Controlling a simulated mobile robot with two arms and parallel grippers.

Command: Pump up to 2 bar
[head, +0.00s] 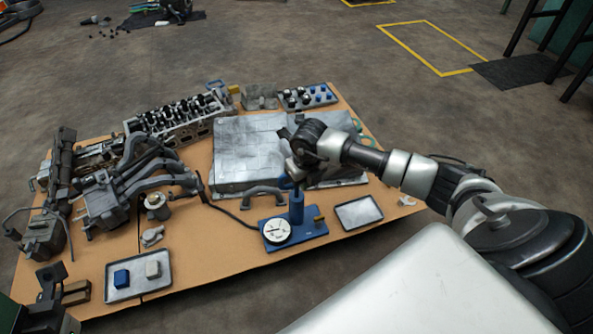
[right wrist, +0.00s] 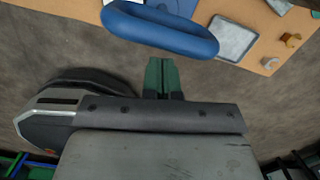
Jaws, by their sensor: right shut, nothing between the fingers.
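The blue hand pump stands on a blue base (head: 312,228) with an upright blue cylinder (head: 296,206). A round white-faced gauge (head: 276,231) sits at the base's left; its reading is too small to tell. My right gripper (head: 297,165) is above the pump, shut and empty. The pump's blue rounded handle (right wrist: 160,30) shows large in the right wrist view, beyond the closed green fingertips (right wrist: 162,62) and apart from them in the picture. In the head view the arm largely hides the handle. My left gripper is not in view.
The pump stands on a cardboard sheet (head: 215,245) crowded with engine parts. An empty grey tray (head: 358,212) is right of it. A front-left tray (head: 109,293) holds a blue block (head: 121,279) and a pale block (head: 153,269). A metal slab (head: 240,150) lies behind.

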